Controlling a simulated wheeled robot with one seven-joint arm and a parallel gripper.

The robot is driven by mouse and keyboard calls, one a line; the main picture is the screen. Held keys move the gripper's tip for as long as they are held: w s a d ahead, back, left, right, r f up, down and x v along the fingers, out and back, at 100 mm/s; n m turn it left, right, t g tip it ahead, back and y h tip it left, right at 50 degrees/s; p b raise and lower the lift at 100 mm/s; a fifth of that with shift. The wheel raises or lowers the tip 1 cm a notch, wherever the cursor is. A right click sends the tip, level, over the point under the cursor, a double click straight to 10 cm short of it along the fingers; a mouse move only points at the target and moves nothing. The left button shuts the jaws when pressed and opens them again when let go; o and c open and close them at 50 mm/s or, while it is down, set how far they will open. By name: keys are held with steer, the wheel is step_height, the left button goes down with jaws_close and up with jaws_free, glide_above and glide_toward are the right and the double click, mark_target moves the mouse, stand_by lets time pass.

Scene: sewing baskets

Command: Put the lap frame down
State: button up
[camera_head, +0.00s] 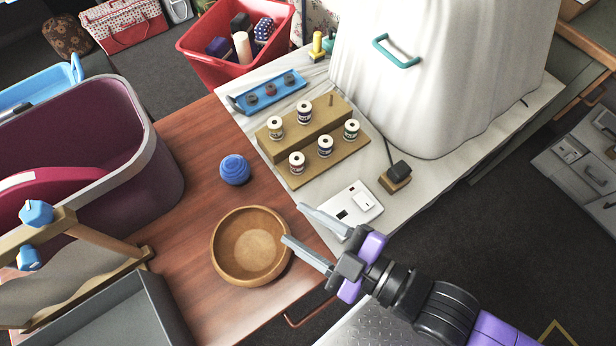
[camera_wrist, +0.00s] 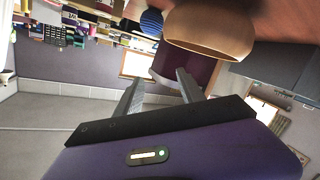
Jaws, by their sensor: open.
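The lap frame (camera_head: 103,240) is at the lower left of the head view. It has wooden bars, blue knobs (camera_head: 36,213) and pale cloth, and it stands at the left end of the wooden table beside a grey bin. Its left part is cut off by the picture edge. My gripper (camera_head: 293,223) is open and empty, its two fingers apart. It is to the right of the lap frame, with the wooden bowl between them in the picture. The wrist view shows the open fingers (camera_wrist: 155,88) with nothing between them.
A wooden bowl (camera_head: 225,264) and blue yarn ball (camera_head: 235,169) occupy the wooden table (camera_head: 187,142). A maroon basket (camera_head: 150,125) and grey bin (camera_head: 160,310) flank the lap frame. Right of the bowl are a thread rack (camera_head: 321,136), a white switch box (camera_head: 353,203) and a covered machine (camera_head: 440,80).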

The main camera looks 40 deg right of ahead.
steer(key=s+d+r+m+h, duration=0.2)
steer(key=s+d+m+h, duration=0.2)
steer(key=s+d+m, duration=0.4)
steer(key=s, duration=0.3)
steer(key=shift+m+g, duration=0.3)
steer(key=shift+m, duration=0.1)
